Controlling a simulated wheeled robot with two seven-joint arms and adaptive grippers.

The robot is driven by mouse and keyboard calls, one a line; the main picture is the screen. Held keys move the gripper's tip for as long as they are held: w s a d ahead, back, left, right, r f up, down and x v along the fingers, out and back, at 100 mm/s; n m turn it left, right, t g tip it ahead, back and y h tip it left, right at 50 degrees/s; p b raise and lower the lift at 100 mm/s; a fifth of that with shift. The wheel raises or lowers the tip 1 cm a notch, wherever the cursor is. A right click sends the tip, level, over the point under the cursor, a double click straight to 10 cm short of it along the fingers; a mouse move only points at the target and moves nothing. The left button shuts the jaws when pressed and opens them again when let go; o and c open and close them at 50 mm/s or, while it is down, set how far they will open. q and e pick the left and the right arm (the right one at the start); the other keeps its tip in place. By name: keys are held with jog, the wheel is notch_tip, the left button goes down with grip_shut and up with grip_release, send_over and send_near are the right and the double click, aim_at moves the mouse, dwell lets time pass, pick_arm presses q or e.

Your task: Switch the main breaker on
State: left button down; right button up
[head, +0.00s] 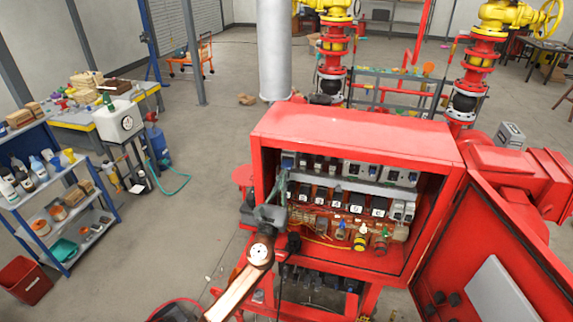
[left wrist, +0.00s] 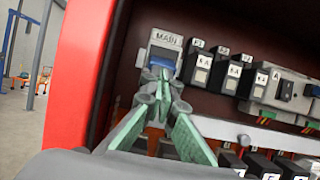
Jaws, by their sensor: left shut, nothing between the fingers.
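The open red cabinet (head: 355,130) stands ahead with its row of breakers inside. The main breaker (left wrist: 165,55) is at the left end of the top row, under a "MAIN" label, with a blue part on its front. It is small in the head view (head: 289,160). My left gripper (left wrist: 160,76) is shut and empty, its green-padded fingers pointing up at the breaker's lower front. Whether the tips touch it I cannot tell, and they hide its lower part. In the head view the left gripper (head: 280,182) reaches into the cabinet's left side. My right gripper is not in view.
Smaller breakers (left wrist: 201,70) labelled with tags stand to the right of the main breaker, with a grey rail (left wrist: 235,130) below. The cabinet's red left wall (left wrist: 85,75) is close to the gripper. The cabinet door (head: 480,250) hangs open at the right.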

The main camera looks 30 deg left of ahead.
pick_arm(q)
jog(key=shift+s+r+p, duration=0.2)
jog(key=shift+r+p, duration=0.65)
jog(key=shift+r, duration=0.2)
jog(key=shift+w+f, duration=0.15)
jog(key=shift+f, duration=0.1)
jog(key=shift+s, duration=0.2)
jog(key=s+d+p, duration=0.1)
jog(key=s, duration=0.5)
jog(key=shift+s+d+f, duration=0.15)
jog(key=shift+d+f, duration=0.1)
jog(key=shift+d, duration=0.05)
